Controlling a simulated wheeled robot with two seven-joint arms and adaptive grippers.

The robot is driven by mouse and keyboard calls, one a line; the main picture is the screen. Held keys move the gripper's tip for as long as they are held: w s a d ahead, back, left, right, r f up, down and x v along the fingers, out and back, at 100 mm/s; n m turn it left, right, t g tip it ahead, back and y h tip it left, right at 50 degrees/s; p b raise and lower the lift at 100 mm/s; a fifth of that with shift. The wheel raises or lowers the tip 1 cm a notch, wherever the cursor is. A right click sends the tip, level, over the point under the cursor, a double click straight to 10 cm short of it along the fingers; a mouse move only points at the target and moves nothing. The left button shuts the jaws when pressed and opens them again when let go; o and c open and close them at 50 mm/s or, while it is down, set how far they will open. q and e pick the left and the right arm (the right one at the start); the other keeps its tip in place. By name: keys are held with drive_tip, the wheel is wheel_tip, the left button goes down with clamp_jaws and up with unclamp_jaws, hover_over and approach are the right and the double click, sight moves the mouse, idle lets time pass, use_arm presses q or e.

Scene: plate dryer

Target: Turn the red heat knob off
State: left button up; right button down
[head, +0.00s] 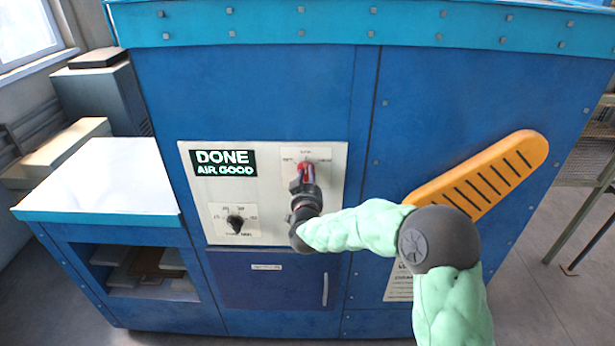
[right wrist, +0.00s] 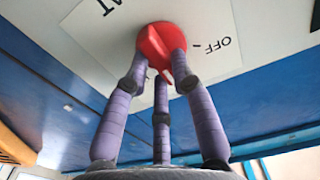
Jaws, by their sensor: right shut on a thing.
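The red heat knob (head: 304,170) is on the upper right of the cream control panel (head: 265,212) and is partly covered by my right gripper in the head view. The right wrist view shows the knob (right wrist: 157,42) close up. The fingers of my right gripper (right wrist: 160,78) are closed around its rim. An "OFF" label (right wrist: 217,46) with a short tick stands to the right of the knob there. Which mark the knob points to is hard to tell. In the head view my right gripper (head: 303,186) reaches the panel from the lower right. My left gripper is not in view.
A small black knob (head: 235,222) is at the panel's lower left, below a lit sign (head: 223,163) reading "DONE AIR GOOD". An orange slotted piece (head: 480,172) sticks out on the right, behind my right arm. A white-topped side shelf (head: 100,185) is at left.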

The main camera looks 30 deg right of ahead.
drive_tip(key=n+p, duration=0.1)
drive_tip(key=n, duration=0.2)
drive_tip(key=n+p, duration=0.1)
drive_tip(key=n, duration=0.2)
drive_tip(key=shift+w+a+r+p, duration=0.1)
drive_tip(key=shift+a+r+p, duration=0.1)
drive_tip(key=shift+p, duration=0.2)
drive_tip(key=n+p, duration=0.1)
drive_tip(key=n, duration=0.1)
drive_tip(key=n+p, duration=0.1)
drive_tip(key=n, duration=0.2)
drive_tip(key=shift+w+a+f+n, duration=0.1)
drive_tip(key=shift+a+n, duration=0.05)
drive_tip(key=shift+n, duration=0.15)
drive_tip(key=c, duration=1)
unclamp_jaws()
drive_tip(key=shift+c, duration=0.2)
drive_tip(key=v, duration=1.2)
